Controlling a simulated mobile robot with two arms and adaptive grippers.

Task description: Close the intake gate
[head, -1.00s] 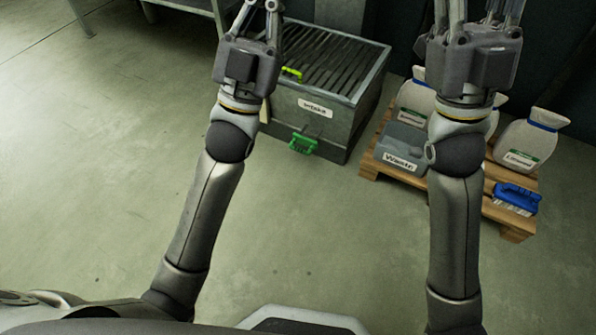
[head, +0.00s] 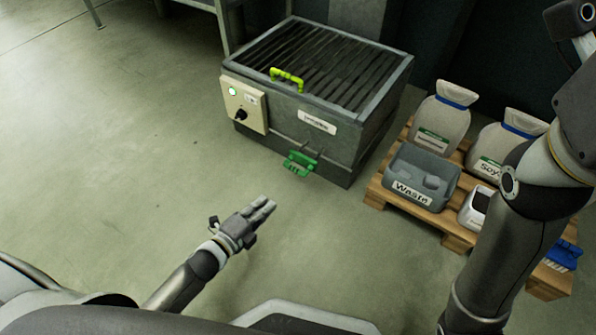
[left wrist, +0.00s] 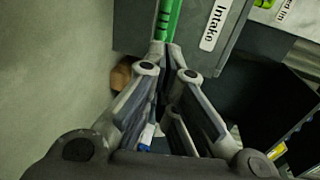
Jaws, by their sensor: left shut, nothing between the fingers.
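The grey intake box (head: 345,150) stands on the floor with a slatted top and an "Intake" label (head: 317,122) on its front. A green handle (head: 300,163) sticks out low on the front; it also shows in the left wrist view (left wrist: 168,20). A yellow-green handle (head: 287,78) sits at the top's front edge. My left gripper (head: 266,206) is shut and empty, low in front of the box. In the head view it is apart from the green handle. In the left wrist view its fingertips (left wrist: 166,50) line up just below the handle. My right gripper's fingers are outside the frame.
A control panel (head: 245,105) with a green light and black knob is on the box's left side. The floor at left is clear.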

